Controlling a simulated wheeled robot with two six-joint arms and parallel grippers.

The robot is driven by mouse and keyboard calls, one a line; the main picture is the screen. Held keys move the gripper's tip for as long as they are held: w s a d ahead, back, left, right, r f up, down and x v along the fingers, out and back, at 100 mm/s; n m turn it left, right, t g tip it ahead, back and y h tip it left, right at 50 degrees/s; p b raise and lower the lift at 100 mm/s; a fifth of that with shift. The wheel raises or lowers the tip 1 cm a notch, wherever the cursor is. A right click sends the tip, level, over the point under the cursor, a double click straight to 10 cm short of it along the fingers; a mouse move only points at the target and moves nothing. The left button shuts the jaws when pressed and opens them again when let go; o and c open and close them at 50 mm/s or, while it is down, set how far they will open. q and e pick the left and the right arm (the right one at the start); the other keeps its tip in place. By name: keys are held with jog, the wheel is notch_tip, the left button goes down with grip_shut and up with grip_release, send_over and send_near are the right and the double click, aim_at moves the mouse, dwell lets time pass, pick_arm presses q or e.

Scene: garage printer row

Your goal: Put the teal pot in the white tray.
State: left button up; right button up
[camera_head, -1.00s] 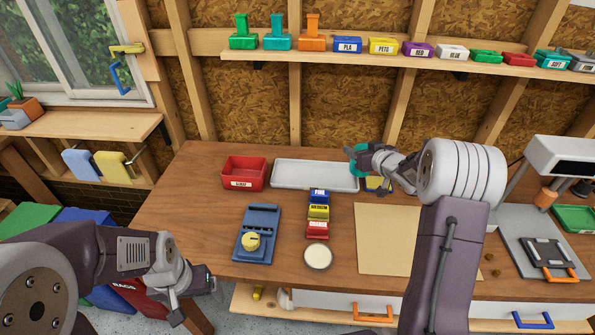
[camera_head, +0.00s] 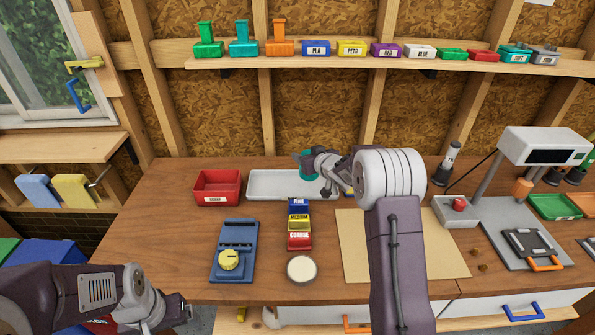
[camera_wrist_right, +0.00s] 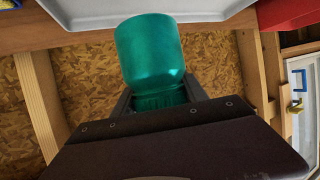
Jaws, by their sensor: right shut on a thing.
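The teal pot (camera_head: 308,174) is in my right gripper (camera_head: 306,158), whose fingers are shut on it. In the head view the pot overlaps the right part of the white tray (camera_head: 268,184), partly hidden by the gripper. In the right wrist view the pot (camera_wrist_right: 150,52) sits between the fingers, and its end overlaps the edge of the tray (camera_wrist_right: 100,14). The pot looks held up, but its exact height over the tray is unclear. The visible part of the tray is empty. My left gripper (camera_head: 178,318) is low at the left, away from these things; its jaw opening is unclear.
A red bin (camera_head: 217,200) stands just left of the tray. Small labelled blue, yellow and red boxes (camera_head: 299,222) stand in front of it. A blue device with a yellow knob (camera_head: 234,250), a round white lid (camera_head: 301,269) and a brown mat (camera_head: 352,262) lie nearer.

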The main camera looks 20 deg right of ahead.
jog(key=f, duration=0.2)
jog(key=w+a+f, duration=0.2)
jog(key=f, duration=0.1)
jog(key=shift+f+b, duration=0.35)
jog(key=shift+b, duration=0.05)
jog(key=shift+w+f, duration=0.1)
jog(key=shift+f, duration=0.1)
jog(key=o, duration=1.5)
jog(key=shift+r, duration=0.25)
jog(key=v, duration=1.2)
jog(key=shift+f, duration=0.1)
